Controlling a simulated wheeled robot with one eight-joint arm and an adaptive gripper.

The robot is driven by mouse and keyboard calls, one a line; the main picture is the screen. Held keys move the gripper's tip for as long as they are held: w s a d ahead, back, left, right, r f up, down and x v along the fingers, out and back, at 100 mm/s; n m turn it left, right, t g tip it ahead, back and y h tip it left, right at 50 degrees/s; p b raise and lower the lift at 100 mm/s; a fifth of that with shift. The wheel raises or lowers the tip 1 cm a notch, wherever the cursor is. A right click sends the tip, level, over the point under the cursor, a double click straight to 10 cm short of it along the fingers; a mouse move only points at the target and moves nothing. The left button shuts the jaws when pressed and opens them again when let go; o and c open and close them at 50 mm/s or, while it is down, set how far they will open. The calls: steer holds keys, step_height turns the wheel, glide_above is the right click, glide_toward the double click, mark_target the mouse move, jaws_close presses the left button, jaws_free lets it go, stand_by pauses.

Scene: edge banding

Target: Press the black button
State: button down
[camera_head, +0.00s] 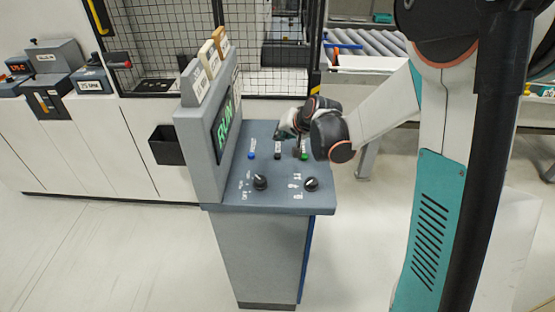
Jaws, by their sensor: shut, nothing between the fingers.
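The control console (228,191) stands in the middle of the view with a sloped grey top. A row of buttons sits on it: a blue button (251,155) at left, a black button (277,155) in the middle and a green button (304,155) at right. My gripper (283,135) is shut and empty. In the picture it is just above the black button, over the back of the panel. Its height above the panel is hard to tell. My wrist covers part of the panel right of the green button.
Two black knobs (260,182) (311,184) stand on the front of the panel. An upright screen (222,127) with green text rises at its left, with labelled tabs on top. A black bin (166,146) and a mesh guard (165,45) are behind. The floor in front is clear.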

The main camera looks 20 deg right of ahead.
mark_target(280, 154)
steer(key=shift+f+b, duration=1.4)
steer(key=shift+f, duration=0.8)
steer(key=shift+f+b, duration=0.85)
stand_by(0.6)
steer(key=shift+r+p, duration=0.6)
steer(key=shift+r, duration=0.35)
steer(key=shift+r+p, duration=1.6)
steer(key=shift+r, duration=0.85)
